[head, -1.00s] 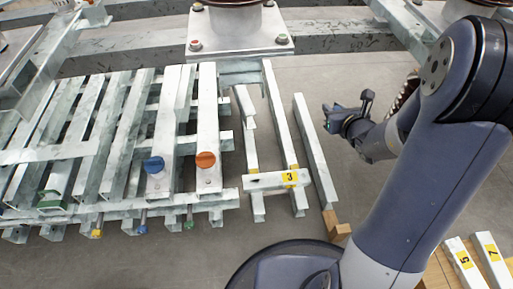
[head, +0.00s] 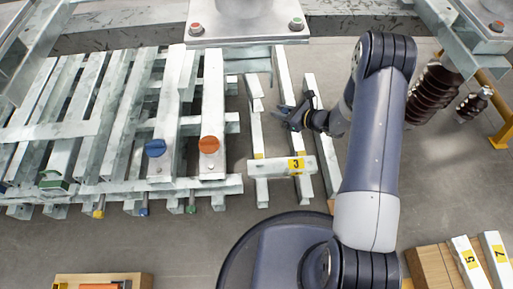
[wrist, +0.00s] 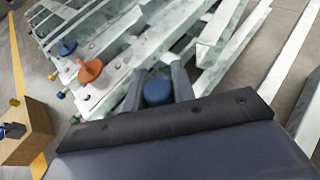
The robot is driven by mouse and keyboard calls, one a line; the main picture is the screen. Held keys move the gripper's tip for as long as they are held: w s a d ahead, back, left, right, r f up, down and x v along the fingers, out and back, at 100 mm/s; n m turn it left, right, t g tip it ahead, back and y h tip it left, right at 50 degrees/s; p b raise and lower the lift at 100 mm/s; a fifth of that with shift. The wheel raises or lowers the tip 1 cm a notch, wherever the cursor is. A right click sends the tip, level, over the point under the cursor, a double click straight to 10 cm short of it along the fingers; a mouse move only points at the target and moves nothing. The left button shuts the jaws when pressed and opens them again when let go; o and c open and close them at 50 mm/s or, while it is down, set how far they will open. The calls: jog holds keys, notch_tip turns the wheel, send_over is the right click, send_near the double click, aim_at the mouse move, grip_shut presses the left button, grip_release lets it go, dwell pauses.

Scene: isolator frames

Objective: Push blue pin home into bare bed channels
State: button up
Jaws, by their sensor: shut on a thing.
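My gripper (head: 285,115) is over the rails at the right of the steel frame in the head view. In the wrist view my gripper (wrist: 157,84) is shut on a blue pin (wrist: 157,93). Only the pin's round blue top shows; its shaft is hidden. Another blue knob (head: 155,148) sits on a long steel channel (head: 174,105) of the bed. An orange knob (head: 208,144) sits on the channel (head: 213,100) beside it. Both knobs also show in the wrist view, the blue one (wrist: 67,47) left of the orange one (wrist: 90,70). I cannot tell which channels are the bare ones.
A crosspiece marked 3 (head: 270,167) lies across the right rails. Pin ends tipped yellow (head: 99,212), blue (head: 143,210) and green (head: 191,208) stick out below the bed. Marked bars (head: 466,262) lie at lower right. Dark ribbed insulators (head: 433,90) stand at upper right.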

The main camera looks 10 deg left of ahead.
jog(key=s+a+f+n+g, duration=0.2)
jog(key=s+a+f+g, duration=0.1)
jog(key=f, duration=0.3)
jog(key=s+a+f+n+g+y, duration=0.1)
jog(key=s+a+f+n+g, duration=0.2)
jog(key=f, duration=0.4)
jog(key=s+a, duration=0.1)
jog(key=s, duration=0.1)
jog(key=shift+s, duration=0.3)
jog(key=shift+f+b, duration=0.1)
jog(key=shift+b, duration=0.45)
jog(key=b, duration=0.5)
send_over(257, 163)
jog(key=s, duration=0.1)
notch_tip(257, 163, down, 6)
jog(key=shift+s+r, duration=0.15)
jog(key=shift+b, duration=0.9)
jog(key=shift+f+b, duration=1.2)
jog(key=shift+f, duration=2)
jog(key=o, duration=1.1)
